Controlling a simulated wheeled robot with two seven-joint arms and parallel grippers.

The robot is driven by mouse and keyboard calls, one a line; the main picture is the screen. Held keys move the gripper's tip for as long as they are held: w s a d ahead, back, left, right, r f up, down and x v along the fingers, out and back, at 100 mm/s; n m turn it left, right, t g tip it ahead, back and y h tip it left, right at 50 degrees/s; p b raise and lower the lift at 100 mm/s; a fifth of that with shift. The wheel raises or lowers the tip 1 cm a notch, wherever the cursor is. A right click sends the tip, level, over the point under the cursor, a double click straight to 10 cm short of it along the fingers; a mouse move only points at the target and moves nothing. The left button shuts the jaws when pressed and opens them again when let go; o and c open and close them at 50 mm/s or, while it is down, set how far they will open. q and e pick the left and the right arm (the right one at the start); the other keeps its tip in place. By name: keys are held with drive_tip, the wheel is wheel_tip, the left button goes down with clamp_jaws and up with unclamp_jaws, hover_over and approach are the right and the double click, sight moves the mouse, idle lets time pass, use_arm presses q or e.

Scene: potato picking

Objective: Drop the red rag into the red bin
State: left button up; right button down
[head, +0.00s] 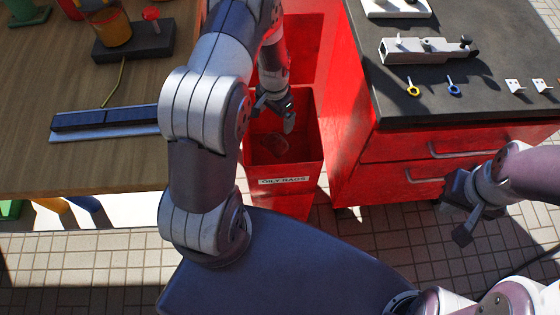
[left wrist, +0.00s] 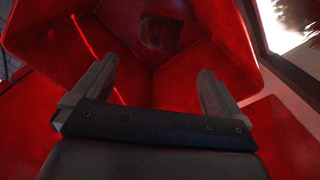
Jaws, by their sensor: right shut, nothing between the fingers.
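The red bin (head: 312,170), labelled "OILY RAGS", stands open on the floor between the wooden table and the red cabinet. My left gripper (head: 276,115) points down at the bin's mouth. In the left wrist view my left gripper (left wrist: 145,85) is open, its fingers apart with nothing between them, and red bin walls (left wrist: 205,70) surround it. A crumpled reddish shape, likely the red rag (head: 270,146), lies inside the bin, in shade. A dark reddish patch past the fingers in the wrist view is too dim to name. My right gripper (head: 458,208) is shut and empty before the cabinet.
The wooden table (head: 40,165) at left holds a dark blue bar (head: 105,118) and a yellow-orange cup (head: 106,27) on a dark block. The cabinet's dark top (head: 480,85) holds a metal fixture (head: 425,50) and small eye bolts. Tiled floor lies in front.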

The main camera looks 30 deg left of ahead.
use_arm(q)
wheel_tip(320, 180, up, 13)
drive_tip(key=p, duration=0.1)
drive_tip(key=shift+f+p, duration=0.15)
drive_tip(key=shift+p, duration=0.25)
